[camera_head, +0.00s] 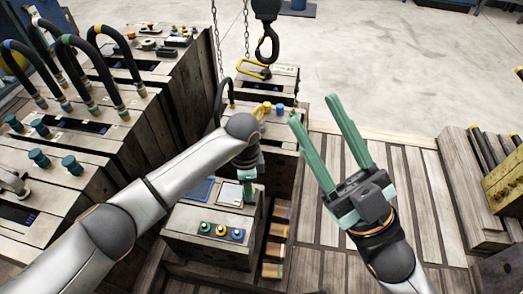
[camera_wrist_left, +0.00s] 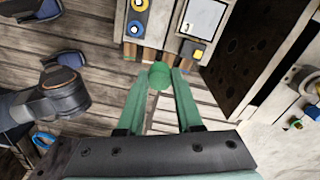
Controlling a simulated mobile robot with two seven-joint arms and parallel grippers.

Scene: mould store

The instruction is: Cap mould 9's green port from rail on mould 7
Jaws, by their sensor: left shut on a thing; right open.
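My left gripper (camera_head: 248,190) hangs over a grey-topped wooden mould (camera_head: 208,212) in the head view, its fingers partly hidden by the wrist. In the left wrist view it is shut on a green round cap (camera_wrist_left: 159,75), held between the fingertips. The mould's top has a row of green (camera_head: 205,228), yellow (camera_head: 220,231) and blue (camera_head: 238,235) ports. My right gripper (camera_head: 313,106) is open and empty, right of the mould. Mould numbers are unreadable in the head view.
Dark green knobs (camera_head: 72,165) stand on the left moulds, beside arched black hoses (camera_head: 105,75). A crane hook (camera_head: 266,45) hangs at the back. A box of dark rods (camera_head: 500,175) stands at the right. Slatted floor (camera_head: 325,255) is clear between.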

